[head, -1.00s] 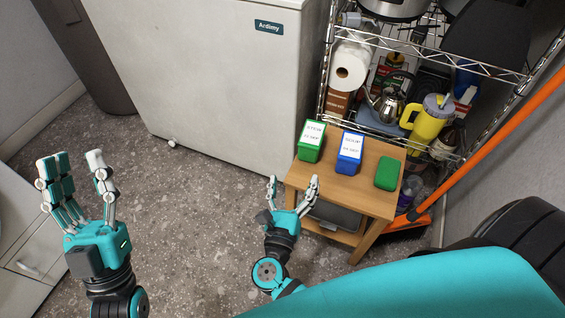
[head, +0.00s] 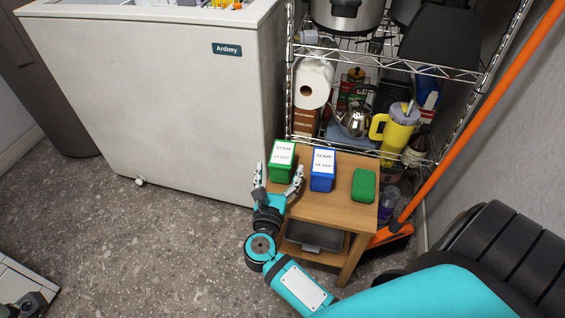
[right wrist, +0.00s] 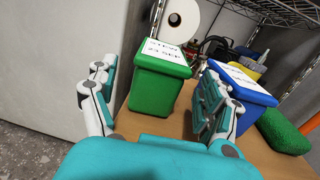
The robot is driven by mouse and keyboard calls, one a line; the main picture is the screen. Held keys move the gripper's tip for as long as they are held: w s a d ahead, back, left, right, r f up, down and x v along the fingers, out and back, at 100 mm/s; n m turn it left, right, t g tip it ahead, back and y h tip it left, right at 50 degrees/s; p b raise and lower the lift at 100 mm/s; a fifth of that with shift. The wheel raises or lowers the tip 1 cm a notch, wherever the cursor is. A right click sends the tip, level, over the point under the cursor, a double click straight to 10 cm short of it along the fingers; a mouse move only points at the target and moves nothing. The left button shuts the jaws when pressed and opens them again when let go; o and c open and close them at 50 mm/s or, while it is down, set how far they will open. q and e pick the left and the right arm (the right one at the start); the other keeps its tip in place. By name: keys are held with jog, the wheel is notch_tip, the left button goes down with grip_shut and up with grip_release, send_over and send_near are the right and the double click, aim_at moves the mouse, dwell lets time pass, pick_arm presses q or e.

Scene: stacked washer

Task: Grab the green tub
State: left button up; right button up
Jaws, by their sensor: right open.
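The green tub (head: 280,161) has a white label reading STEW on its lid and stands upright at the left of the small wooden table. It also shows in the right wrist view (right wrist: 157,92), between and beyond my fingers. My right gripper (head: 279,180) is open and empty at the table's near left edge, with its fingers pointing at the tub. In the right wrist view my right gripper (right wrist: 158,95) has one finger left of the tub and one to its right, near the blue tub.
A blue tub (head: 322,171) labelled SOUP stands close to the right. A plain green block (head: 364,186) lies farther right on the wooden table (head: 330,210). A white freezer (head: 160,100) is at the left, and a wire shelf (head: 400,66) stands behind.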

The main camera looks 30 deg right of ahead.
aim_at(282, 157)
jog(key=x, duration=0.5)
jog(key=shift+w+d+b, duration=0.2)
jog(key=shift+b, duration=0.2)
jog(key=c, duration=1.4)
jog(key=shift+c, duration=0.6)
jog(key=shift+r, duration=0.15)
